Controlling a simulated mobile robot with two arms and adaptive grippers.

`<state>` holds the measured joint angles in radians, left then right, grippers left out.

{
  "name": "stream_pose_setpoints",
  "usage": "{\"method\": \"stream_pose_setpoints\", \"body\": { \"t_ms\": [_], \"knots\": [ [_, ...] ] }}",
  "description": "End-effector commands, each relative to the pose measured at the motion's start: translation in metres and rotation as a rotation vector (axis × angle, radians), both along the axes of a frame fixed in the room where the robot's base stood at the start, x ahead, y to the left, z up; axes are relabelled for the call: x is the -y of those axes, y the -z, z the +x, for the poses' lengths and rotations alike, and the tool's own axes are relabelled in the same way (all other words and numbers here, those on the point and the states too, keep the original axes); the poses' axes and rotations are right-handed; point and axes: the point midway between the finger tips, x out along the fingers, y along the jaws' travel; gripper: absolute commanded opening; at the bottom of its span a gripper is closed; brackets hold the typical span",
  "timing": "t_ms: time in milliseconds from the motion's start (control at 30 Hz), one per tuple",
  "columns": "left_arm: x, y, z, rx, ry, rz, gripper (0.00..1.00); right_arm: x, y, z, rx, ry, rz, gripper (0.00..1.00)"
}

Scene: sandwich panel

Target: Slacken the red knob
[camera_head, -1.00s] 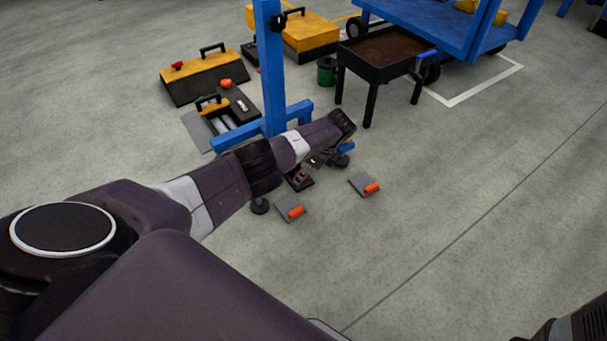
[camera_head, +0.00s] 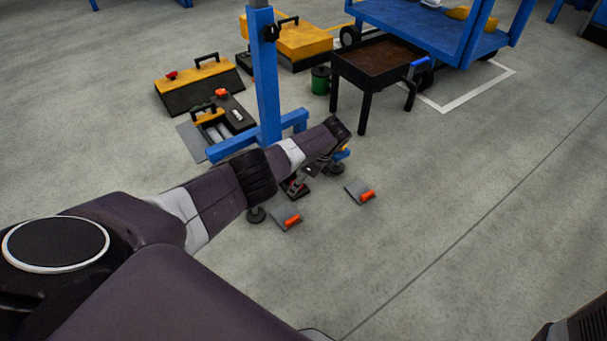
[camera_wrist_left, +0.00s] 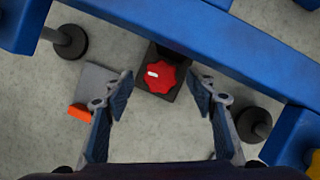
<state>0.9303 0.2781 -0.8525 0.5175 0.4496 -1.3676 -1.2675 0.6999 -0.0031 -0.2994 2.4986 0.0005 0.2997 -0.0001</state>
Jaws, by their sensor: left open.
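In the left wrist view a red knob (camera_wrist_left: 162,76) with a white mark sits on a dark block on the floor, below a blue beam (camera_wrist_left: 215,35). My left gripper (camera_wrist_left: 159,90) is open, with one finger on each side of the knob in the picture. No contact shows, and the remaining height cannot be told. In the head view my left arm (camera_head: 215,190) reaches in from the left and hides most of the gripper and knob. My right gripper is not in view.
A blue post (camera_head: 266,85) rises from the blue base. Toolboxes (camera_head: 200,84) stand behind left, a dark metal table (camera_head: 375,65) behind right.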

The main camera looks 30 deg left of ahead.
Motion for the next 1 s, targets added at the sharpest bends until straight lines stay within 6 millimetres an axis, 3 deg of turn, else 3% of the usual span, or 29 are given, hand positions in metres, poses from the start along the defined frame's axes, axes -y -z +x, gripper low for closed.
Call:
{"method": "stream_pose_setpoints", "body": {
  "t_ms": [267, 700, 1000],
  "knots": [
    [0.010, -0.025, 0.001, 0.003, 0.002, 0.000, 0.52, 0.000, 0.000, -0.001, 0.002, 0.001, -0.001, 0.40],
    [0.039, -0.095, 0.003, 0.000, -0.001, 0.000, 0.52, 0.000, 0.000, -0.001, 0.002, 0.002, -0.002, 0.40],
    [0.044, -0.108, 0.003, -0.002, -0.003, 0.001, 0.52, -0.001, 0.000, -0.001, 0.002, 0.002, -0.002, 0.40]
  ]
}}
